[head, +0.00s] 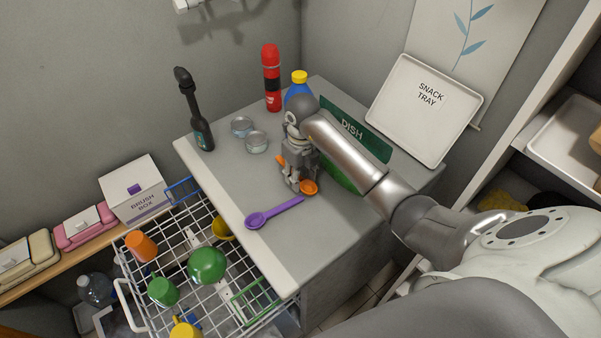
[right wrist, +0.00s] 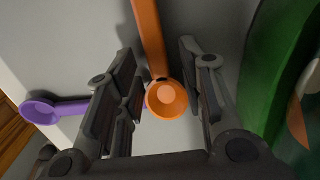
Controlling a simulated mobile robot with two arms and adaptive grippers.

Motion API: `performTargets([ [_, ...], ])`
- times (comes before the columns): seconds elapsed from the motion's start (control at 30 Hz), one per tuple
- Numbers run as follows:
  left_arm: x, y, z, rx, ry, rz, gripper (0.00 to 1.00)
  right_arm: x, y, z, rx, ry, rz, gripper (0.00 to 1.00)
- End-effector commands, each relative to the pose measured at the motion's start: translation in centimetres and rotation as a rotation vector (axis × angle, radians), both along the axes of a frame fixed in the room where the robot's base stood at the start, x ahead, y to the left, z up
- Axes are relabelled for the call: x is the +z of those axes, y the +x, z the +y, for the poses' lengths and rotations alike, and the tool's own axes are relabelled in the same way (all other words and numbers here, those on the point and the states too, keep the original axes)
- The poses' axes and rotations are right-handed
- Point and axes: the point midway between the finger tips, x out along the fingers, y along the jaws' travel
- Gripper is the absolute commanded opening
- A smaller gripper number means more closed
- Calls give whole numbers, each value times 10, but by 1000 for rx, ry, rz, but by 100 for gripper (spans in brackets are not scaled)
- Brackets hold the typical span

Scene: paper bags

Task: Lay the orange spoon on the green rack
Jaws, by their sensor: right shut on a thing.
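The orange spoon (head: 309,187) is at the counter top, its bowl and a bit of its handle showing around my right gripper (head: 293,181). I cannot tell whether the spoon touches the counter. A green-coloured wire section (head: 253,301), which may be the green rack, is at the front right of the pulled-out white wire basket, below the counter. My left gripper is not in view.
A purple spoon (head: 273,212) lies on the grey counter (head: 225,171) near its front. A green DISH panel (head: 356,131) is beside my right arm. The wire basket (head: 120,246) holds green, orange and yellow items.

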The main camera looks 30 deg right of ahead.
Motion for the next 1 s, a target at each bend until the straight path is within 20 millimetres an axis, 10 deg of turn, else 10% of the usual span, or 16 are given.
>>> performTargets([
  [0.43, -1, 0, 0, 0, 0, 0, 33, -10, 0, -1, 0, -2, -2, 17],
  [0.47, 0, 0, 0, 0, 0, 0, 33, -9, 0, 0, 0, -1, -2, 39],
  [0.6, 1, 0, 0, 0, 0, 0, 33, -8, 0, 0, 0, -1, -2, 57],
  [1.0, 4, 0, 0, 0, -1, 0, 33, -3, 0, 0, -1, 0, -3, 58],
])
